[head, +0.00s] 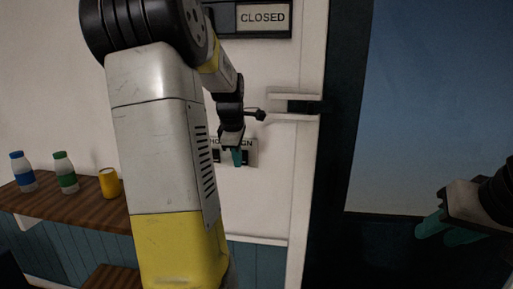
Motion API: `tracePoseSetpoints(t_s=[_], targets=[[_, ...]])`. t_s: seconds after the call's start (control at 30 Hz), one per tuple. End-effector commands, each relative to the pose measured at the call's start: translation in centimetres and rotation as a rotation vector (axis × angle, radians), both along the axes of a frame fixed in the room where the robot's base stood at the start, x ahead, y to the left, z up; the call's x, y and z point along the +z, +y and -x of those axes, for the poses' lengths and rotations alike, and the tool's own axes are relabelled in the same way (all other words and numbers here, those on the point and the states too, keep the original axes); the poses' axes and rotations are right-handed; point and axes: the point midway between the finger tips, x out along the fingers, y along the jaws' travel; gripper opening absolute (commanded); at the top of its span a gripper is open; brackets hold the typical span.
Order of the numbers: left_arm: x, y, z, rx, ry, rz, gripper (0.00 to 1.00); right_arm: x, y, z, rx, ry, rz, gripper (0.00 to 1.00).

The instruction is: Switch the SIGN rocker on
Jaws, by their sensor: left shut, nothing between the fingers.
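The switch plate (252,154) is on the white wall in the middle of the head view, with lettering along its top that ends in "GN". My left gripper (238,160) is shut and empty, its teal fingertips in front of the plate. It covers the middle of the plate and part of the lettering. I cannot tell whether the fingertips touch the plate, or how the SIGN rocker is set. A sign panel (263,18) above reads "CLOSED". My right gripper (428,228) is at the right edge, away from the plate, its teal fingers apart.
A wooden shelf (85,207) at the left holds a blue-capped bottle (22,172), a green-capped bottle (65,172) and a yellow cup (109,183). A dark door frame (338,120) with a pale bracket (293,117) stands right of the plate.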

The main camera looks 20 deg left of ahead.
Motion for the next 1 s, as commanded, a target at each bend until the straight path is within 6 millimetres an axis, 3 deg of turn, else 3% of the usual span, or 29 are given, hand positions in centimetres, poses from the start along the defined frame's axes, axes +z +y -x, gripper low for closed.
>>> tracePoseSetpoints(t_s=[0.1,0.2,0.4,1.0], targets=[[-2.4,0.2,-0.7,0.000,0.005,0.002,0.00,0.0,0.0,0.0,0.000,0.000,0.000,0.36],[-2.3,0.6,-2.6,-0.001,0.000,0.000,0.00,0.0,0.0,0.0,0.000,0.000,0.000,0.36],[-2.4,1.1,-4.3,-0.001,-0.001,-0.001,0.00,0.0,0.0,0.0,0.000,0.000,0.000,0.36],[-2.6,1.2,-5.1,-0.001,-0.001,-0.001,0.00,0.0,0.0,0.0,0.000,0.000,0.000,0.36]])
